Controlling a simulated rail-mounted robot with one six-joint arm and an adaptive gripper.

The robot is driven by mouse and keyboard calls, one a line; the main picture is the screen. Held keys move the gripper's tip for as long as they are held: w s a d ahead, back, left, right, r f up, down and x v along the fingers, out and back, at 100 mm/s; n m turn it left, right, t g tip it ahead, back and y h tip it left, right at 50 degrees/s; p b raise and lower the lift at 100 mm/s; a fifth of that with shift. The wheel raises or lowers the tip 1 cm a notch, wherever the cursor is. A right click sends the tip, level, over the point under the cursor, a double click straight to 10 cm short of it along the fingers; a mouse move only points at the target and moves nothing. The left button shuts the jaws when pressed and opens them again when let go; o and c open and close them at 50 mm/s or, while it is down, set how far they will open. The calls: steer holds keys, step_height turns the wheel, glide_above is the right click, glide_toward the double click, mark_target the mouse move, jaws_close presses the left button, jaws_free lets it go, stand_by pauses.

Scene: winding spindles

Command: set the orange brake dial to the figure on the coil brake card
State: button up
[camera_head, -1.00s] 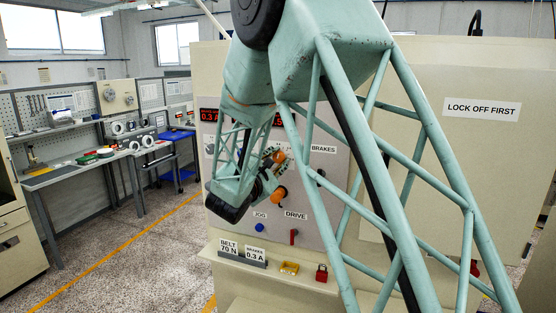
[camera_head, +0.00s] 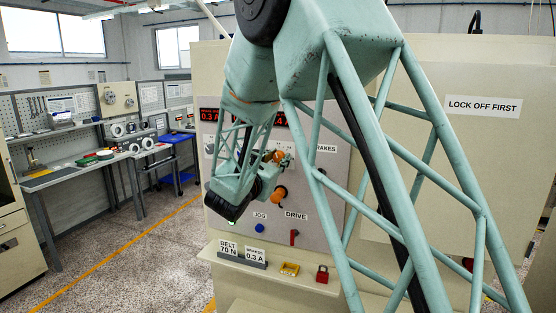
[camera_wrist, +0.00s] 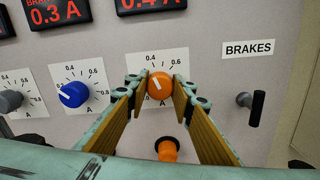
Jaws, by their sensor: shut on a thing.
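The orange brake dial (camera_wrist: 160,86) sits on a white scale plate in the wrist view. Its pale pointer mark leans up and left, near the 0.4 figure. My gripper (camera_wrist: 158,88) has a finger on each side of the dial and is shut on it. The red display (camera_wrist: 150,4) above the dial reads 0.4 A, with its top cut off. In the head view the dial (camera_head: 279,156) shows beside my gripper.
A blue dial (camera_wrist: 74,94) and a grey dial (camera_wrist: 10,101) stand left of the orange one. An orange knob (camera_wrist: 167,151) sticks out below it. A black handle (camera_wrist: 256,106) is at the right.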

steer(key=n, duration=0.4)
steer(key=shift+n+p, duration=0.4)
stand_by(0.4)
steer(key=o, duration=0.8)
steer(key=shift+o, duration=0.2)
steer(key=shift+s+a, duration=0.1)
steer(key=v, duration=1.1)
steer(key=shift+s, duration=0.4)
steer(key=shift+a, duration=0.1)
